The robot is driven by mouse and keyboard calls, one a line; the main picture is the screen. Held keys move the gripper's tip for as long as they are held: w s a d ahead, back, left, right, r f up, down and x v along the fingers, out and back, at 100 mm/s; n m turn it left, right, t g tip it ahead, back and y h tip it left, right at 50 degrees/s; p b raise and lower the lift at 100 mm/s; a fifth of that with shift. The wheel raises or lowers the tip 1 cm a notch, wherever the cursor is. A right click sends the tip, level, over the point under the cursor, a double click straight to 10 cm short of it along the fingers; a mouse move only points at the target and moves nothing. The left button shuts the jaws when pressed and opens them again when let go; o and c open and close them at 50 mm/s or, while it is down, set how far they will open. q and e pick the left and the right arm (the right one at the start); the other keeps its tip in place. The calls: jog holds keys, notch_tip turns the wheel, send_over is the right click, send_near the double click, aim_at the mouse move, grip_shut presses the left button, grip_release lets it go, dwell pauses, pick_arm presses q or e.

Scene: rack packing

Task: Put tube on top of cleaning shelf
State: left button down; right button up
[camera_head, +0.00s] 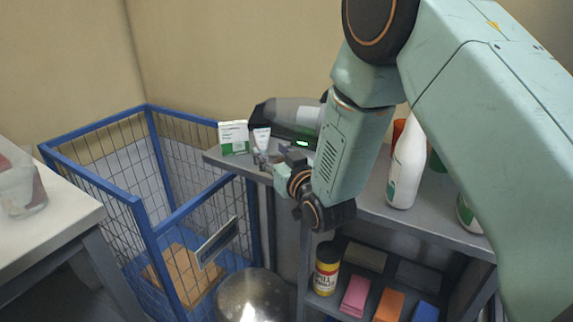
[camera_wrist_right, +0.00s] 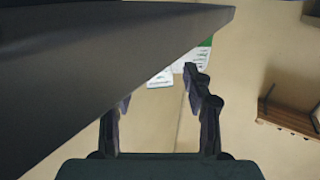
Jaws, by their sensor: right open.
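The tube (camera_head: 261,138) is small and white and stands on the top of the grey cleaning shelf (camera_head: 233,161), near its left end. A white and green box (camera_head: 234,138) stands just left of it. My right gripper (camera_head: 270,158) is at the shelf's front edge, close in front of the tube. In the right wrist view my right gripper (camera_wrist_right: 160,92) is open and empty. The tube (camera_wrist_right: 160,78) shows just beyond the fingertips, partly hidden by the dark shelf edge (camera_wrist_right: 100,75). My left gripper is not in view.
A dark handheld vacuum (camera_head: 290,113) lies right of the tube. A white bottle (camera_head: 406,165) stands further right. Below are a yellow can (camera_head: 326,270) and coloured packs. A blue wire cage (camera_head: 135,205) stands left of the shelf; a metal bin (camera_head: 250,295) is below.

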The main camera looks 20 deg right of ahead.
jog(key=s+p, duration=0.1)
jog(key=s, duration=0.7)
jog(key=shift+s+d+r, duration=0.25)
jog(key=shift+s+d, duration=0.15)
jog(key=shift+f, duration=0.1)
